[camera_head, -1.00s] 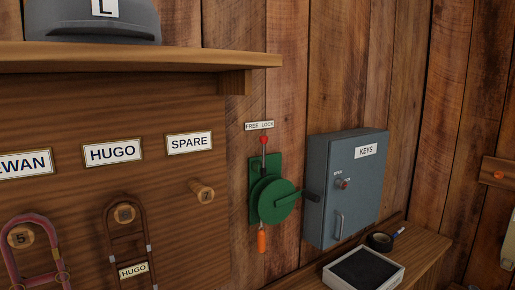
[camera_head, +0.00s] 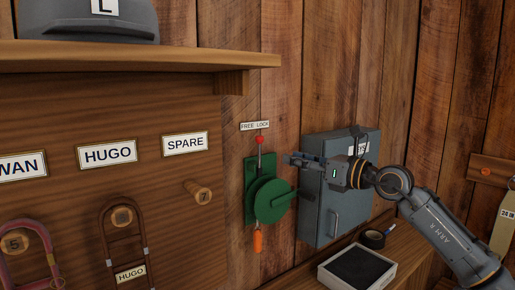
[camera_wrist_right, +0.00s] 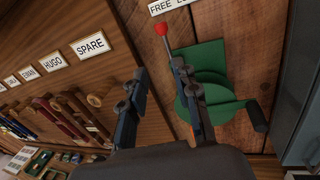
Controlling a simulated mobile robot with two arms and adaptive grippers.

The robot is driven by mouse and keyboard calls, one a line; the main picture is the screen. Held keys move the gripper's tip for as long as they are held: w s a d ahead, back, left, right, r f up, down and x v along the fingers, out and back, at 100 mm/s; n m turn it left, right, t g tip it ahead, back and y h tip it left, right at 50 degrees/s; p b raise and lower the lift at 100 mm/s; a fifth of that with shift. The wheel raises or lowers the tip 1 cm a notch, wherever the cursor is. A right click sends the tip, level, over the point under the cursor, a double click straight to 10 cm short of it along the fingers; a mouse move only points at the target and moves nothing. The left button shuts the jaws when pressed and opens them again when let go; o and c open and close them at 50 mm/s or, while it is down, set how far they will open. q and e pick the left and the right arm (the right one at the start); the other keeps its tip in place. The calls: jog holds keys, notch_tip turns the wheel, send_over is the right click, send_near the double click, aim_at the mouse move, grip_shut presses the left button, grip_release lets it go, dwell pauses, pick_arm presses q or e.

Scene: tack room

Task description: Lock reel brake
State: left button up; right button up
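A green reel (camera_head: 270,200) is mounted on the plank wall, with a thin brake lever rising from it to a red knob (camera_head: 260,140). The lever stands about upright, its knob just below the middle of the FREE LOCK label (camera_head: 255,126). My right gripper (camera_head: 289,159) is just right of the lever in the head view. In the right wrist view the gripper (camera_wrist_right: 159,70) has its two fingers spread with nothing between them. There the red knob (camera_wrist_right: 161,29) shows beyond the fingertips, and one finger hides part of the lever and reel. My left gripper is not in view.
A grey KEYS cabinet (camera_head: 326,205) is right of the reel, partly behind my right arm. Below it a tray (camera_head: 329,276) and a black tape roll (camera_head: 373,239) lie on a bench. A shelf (camera_head: 130,56) juts out at upper left. An orange pull (camera_head: 258,241) hangs below the reel.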

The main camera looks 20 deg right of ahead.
aim_at(259, 143)
jog(key=shift+h, duration=0.4)
jog(key=shift+w+d+r+p+x, duration=0.15)
jog(key=shift+p+x, duration=0.7)
jog(key=shift+x, duration=1.4)
jog(key=shift+d+r+p+x, duration=0.1)
jog(key=shift+p+x, duration=0.8)
jog(key=shift+x, duration=1.3)
jog(key=shift+w+d+r+p+x, duration=0.15)
jog(key=shift+p+x, duration=0.7)
jog(key=shift+x, duration=1.4)
jog(key=shift+s, duration=0.15)
jog(key=shift+c, duration=0.2)
grip_shut()
